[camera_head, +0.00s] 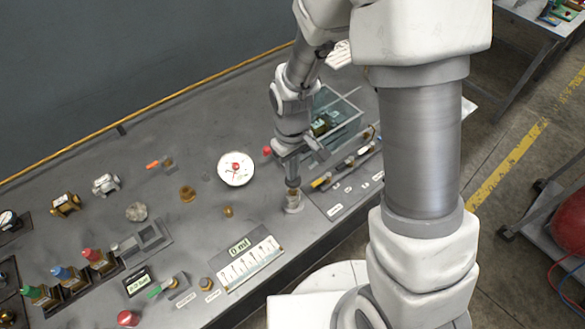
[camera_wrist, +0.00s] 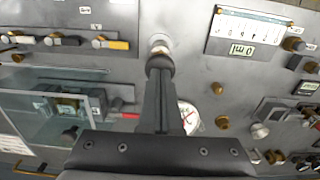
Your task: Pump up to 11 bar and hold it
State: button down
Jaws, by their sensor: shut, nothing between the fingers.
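A round white dial gauge (camera_head: 236,168) with a red centre lies on the grey bench panel; its reading is too small to tell. It shows partly behind my fingers in the wrist view (camera_wrist: 189,118). A small silver post with a dark round top (camera_head: 293,203) stands right of the gauge, near the panel's front edge. My gripper (camera_head: 293,180) is shut and points down at this post; the fingertips are at its top in the wrist view (camera_wrist: 159,68). Whether they touch it I cannot tell. A small dark display (camera_head: 138,284) shows digits that I cannot read surely.
A display reading 0 ml (camera_head: 239,247) sits above a white scale strip (camera_head: 249,263). A clear-walled box (camera_head: 338,115) stands behind my wrist. A row of levers (camera_head: 345,165) is at the right. Coloured-cap valves (camera_head: 98,260) and a red button (camera_head: 128,318) are at the left.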

notch_tip(320, 180, down, 4)
jog(key=b, duration=0.3)
jog(key=shift+r, duration=0.25)
jog(key=shift+s, duration=0.1)
jog(key=shift+f, duration=0.1)
jog(key=shift+r+p, duration=0.35)
jog(key=shift+r, duration=0.05)
notch_tip(320, 180, up, 14)
jog(key=p, duration=0.2)
jog(key=shift+w+f, duration=0.15)
jog(key=shift+w, duration=0.05)
dwell(1.1)
